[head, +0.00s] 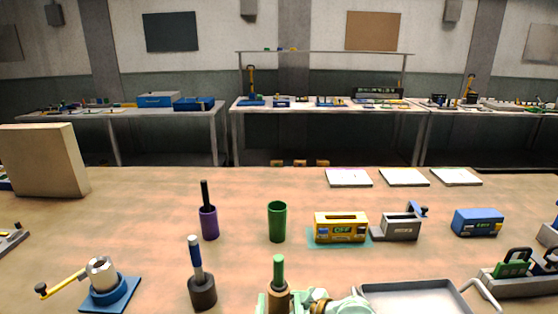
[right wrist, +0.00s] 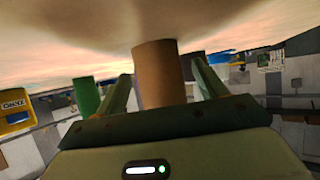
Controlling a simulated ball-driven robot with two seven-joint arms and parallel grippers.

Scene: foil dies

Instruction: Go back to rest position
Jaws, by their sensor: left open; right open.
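My right gripper (right wrist: 162,82) is open in the right wrist view, with one finger on each side of a brown cylinder (right wrist: 160,72). A gap shows beside the cylinder; I cannot tell whether either finger touches it. In the head view a brown holder (head: 278,302) with a green-handled tool (head: 278,268) stands upright at the bottom centre.
A purple holder (head: 209,222), a dark holder (head: 202,292) and a green cup (head: 277,222) stand nearby. A yellow box (head: 341,226) and a grey fixture (head: 401,227) are to the right. A grey tray (head: 410,288) is at the front. The far left-centre of the table is clear.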

